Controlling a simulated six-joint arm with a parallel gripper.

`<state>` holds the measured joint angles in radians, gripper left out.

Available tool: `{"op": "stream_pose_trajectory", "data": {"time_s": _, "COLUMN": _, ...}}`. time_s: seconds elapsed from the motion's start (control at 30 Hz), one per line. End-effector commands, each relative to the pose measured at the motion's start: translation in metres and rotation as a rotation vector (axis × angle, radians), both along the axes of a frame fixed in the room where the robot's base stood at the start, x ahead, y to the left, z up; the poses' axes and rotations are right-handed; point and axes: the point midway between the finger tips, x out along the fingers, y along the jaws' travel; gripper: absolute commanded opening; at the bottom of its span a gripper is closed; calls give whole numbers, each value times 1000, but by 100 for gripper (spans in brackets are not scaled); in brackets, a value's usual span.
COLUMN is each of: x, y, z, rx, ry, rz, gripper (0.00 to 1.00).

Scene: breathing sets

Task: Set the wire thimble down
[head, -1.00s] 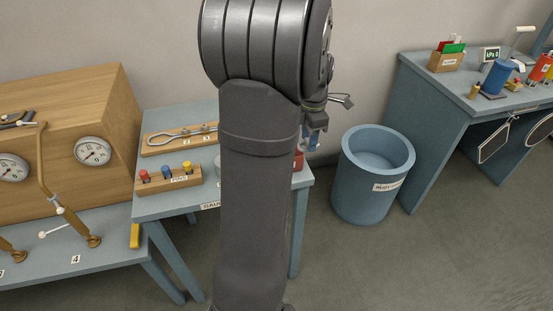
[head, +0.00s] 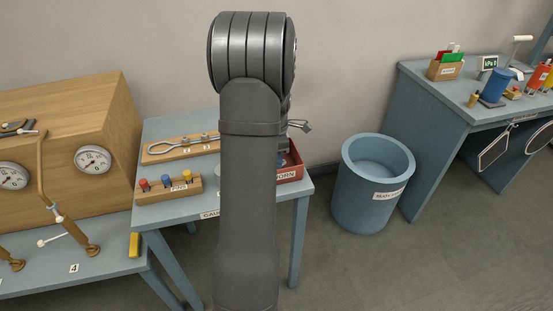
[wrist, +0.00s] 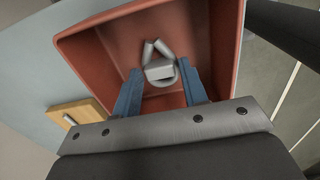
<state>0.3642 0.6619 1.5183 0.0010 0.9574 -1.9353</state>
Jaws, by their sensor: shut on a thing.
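The wire thimble (wrist: 160,72) is a grey teardrop-shaped loop with a pale block at its middle. In the wrist view it sits between the two blue fingers of my gripper (wrist: 160,82), which is shut on it. Behind it in that view is the inside of a red tray (wrist: 95,65). The red tray also shows in the head view (head: 291,176), with a label partly reading "ORN", at the right end of the small blue-grey table. My arm hides most of the gripper and the thimble there. The thimble's height above the tray floor is unclear.
On the same table (head: 155,215) are a wooden board (head: 160,157) with a metal loop and a wooden block (head: 160,193) with red, blue and yellow pegs. A blue bin (head: 368,205) stands right of the table. A wooden gauge cabinet (head: 60,165) is at left.

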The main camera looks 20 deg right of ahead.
Motion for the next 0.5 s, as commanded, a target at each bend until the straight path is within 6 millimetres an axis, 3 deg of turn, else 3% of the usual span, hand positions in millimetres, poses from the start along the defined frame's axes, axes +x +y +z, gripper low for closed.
{"op": "stream_pose_trajectory", "data": {"time_s": 0.1, "x": 0, "y": 0, "z": -13, "rx": 0, "ry": 1, "rz": 0, "gripper": 16}}
{"op": "stream_pose_trajectory", "data": {"time_s": 0.47, "x": -1, "y": 0, "z": -17, "rx": 0, "ry": 1, "rz": 0, "gripper": 16}}
{"op": "stream_pose_trajectory", "data": {"time_s": 0.5, "x": -1, "y": 0, "z": -17, "rx": 0, "ry": 1, "rz": 0, "gripper": 47}}
